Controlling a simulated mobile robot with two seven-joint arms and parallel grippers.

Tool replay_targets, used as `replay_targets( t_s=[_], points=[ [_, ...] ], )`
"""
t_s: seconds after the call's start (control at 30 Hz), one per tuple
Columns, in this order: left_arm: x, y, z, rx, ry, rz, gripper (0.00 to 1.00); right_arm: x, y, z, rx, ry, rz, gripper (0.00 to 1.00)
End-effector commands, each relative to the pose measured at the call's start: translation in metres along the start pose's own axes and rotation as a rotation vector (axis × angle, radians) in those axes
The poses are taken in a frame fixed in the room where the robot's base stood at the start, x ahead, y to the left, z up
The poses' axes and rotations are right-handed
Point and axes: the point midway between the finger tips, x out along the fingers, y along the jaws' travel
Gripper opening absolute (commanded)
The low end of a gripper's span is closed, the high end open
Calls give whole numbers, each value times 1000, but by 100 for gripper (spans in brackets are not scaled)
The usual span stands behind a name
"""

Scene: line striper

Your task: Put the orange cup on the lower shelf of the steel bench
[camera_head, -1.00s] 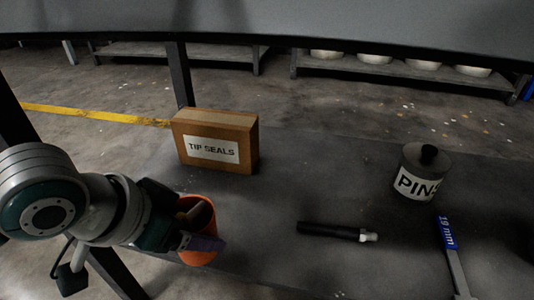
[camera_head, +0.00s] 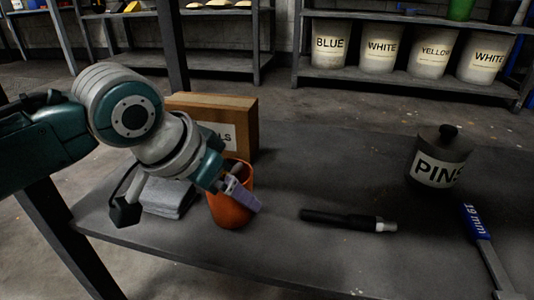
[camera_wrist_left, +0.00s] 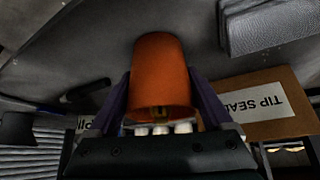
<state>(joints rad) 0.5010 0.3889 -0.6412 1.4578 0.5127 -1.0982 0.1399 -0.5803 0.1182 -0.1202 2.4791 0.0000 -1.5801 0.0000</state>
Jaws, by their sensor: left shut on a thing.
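The orange cup (camera_head: 229,207) is upright over the dark steel surface (camera_head: 290,255) at the left front; it also shows in the left wrist view (camera_wrist_left: 160,75). My left gripper (camera_head: 240,190) reaches it from the left and is shut on it, with a purple finger on either side in the left wrist view (camera_wrist_left: 160,100). I cannot tell whether the cup's base touches the surface. Something greyish shows at its mouth, partly hidden by the gripper. Dark posts at the left and back frame this surface. My right gripper is not in view.
A TIP SEALS box (camera_head: 240,115) stands behind the cup, and grey folded cloth (camera_head: 170,197) lies left of it. A dark marker-like tool (camera_head: 340,219), a PINS canister (camera_head: 440,158) and a blue-handled 19 mm wrench (camera_head: 476,222) are to the right. The centre back is clear.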

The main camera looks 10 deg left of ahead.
Motion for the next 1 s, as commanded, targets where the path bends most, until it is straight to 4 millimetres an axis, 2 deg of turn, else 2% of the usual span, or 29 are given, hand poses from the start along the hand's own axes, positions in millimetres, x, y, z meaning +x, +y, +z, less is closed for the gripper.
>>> replay_targets(
  t_s=[0.17,0.2,0.33,0.57,0.67,0.77,1.0],
  points=[
    [2,0,1,-1,1,0,28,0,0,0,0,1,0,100],
    [2,0,2,-1,1,0,85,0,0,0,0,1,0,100],
    [2,0,1,0,1,0,100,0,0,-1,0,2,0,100],
    [2,0,1,0,1,0,100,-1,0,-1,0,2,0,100],
    [-4,0,-2,0,0,-1,100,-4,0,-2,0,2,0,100],
    [-20,-1,-4,0,0,-1,100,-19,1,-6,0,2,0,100],
    [-75,-1,-5,2,-1,-1,100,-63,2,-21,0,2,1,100]
  ],
)
